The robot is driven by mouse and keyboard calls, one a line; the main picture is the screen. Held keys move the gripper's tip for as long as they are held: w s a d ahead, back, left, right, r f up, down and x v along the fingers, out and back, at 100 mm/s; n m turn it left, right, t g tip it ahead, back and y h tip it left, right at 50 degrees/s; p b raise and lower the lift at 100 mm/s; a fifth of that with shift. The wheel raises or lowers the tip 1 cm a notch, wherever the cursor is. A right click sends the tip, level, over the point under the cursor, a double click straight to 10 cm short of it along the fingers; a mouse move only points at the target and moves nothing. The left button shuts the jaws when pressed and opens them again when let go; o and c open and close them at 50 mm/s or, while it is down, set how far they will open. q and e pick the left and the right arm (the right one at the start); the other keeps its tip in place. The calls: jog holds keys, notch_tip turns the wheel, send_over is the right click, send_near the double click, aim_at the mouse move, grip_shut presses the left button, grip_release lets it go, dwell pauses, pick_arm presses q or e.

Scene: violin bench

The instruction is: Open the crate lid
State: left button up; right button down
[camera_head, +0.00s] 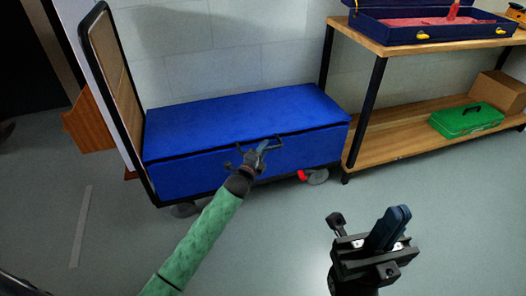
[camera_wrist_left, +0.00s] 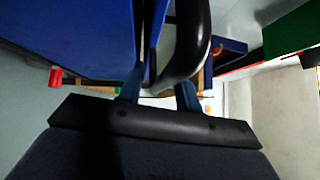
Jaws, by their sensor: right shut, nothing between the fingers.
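The blue crate (camera_head: 205,178) sits on a low cart against the wall. Its blue lid (camera_head: 240,118) lies flat on top, with a dark seam along the front. A black handle (camera_head: 275,142) stands out from the lid's front edge; it shows large in the left wrist view (camera_wrist_left: 187,50). My left gripper (camera_head: 262,147) is at this handle. In the left wrist view its fingers (camera_wrist_left: 160,93) stand apart, with the handle's lower curve in line with the gap. Contact cannot be told. My right gripper (camera_head: 396,213) is shut and empty, well right of the crate.
A wooden shelf unit (camera_head: 405,154) stands right of the crate. It holds an open blue violin case (camera_head: 430,33), a green box (camera_head: 466,120) and a cardboard box (camera_head: 498,92). The cart's upright panel (camera_head: 118,90) rises at the crate's left end. The floor in front is clear.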

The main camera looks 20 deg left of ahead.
pick_arm(q)
grip_shut()
jog(key=shift+r, duration=0.15)
dwell(0.4)
